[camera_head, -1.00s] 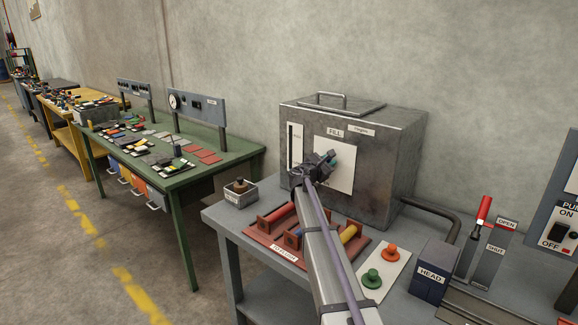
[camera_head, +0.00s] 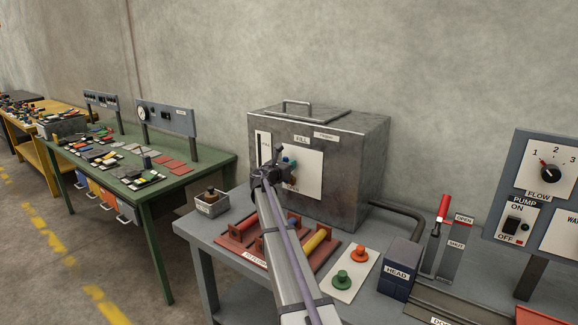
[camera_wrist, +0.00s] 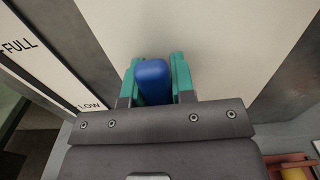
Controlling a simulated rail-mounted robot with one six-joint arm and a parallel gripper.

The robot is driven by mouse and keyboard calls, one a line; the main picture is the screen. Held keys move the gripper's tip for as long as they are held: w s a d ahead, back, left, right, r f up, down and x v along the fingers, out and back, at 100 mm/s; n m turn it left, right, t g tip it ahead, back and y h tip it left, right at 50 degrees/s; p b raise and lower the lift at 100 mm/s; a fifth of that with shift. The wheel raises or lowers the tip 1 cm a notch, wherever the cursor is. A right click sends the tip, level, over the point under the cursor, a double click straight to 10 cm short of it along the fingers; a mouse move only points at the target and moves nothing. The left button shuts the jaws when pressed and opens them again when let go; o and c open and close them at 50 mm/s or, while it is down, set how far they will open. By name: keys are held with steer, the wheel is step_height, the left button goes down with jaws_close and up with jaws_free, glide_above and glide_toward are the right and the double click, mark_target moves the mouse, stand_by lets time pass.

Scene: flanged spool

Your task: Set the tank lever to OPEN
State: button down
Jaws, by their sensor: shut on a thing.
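The grey metal tank (camera_head: 345,160) stands on the bench with a FILL label and a white panel (camera_head: 309,182) on its front. My gripper (camera_head: 288,163) is in front of this panel. In the wrist view its teal fingers (camera_wrist: 157,80) are shut on a blue rounded bar (camera_wrist: 153,75). Whether the bar is joined to the tank is hidden. To the right, a separate lever with a red handle (camera_head: 443,208) stands almost upright beside a plate with OPEN (camera_head: 463,219) above SHUT (camera_head: 456,245). My gripper is well apart from it.
A red tray (camera_head: 244,257) with several coloured spools lies below my arm. A white plate with green and orange knobs (camera_head: 360,254), a HEAD box (camera_head: 398,274) and a pump panel (camera_head: 530,180) are to the right. A bent pipe (camera_head: 405,209) leaves the tank.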

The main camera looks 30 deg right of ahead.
steer(key=c, duration=1)
jaws_free()
steer(key=shift+o, duration=0.2)
steer(key=v, duration=1.1)
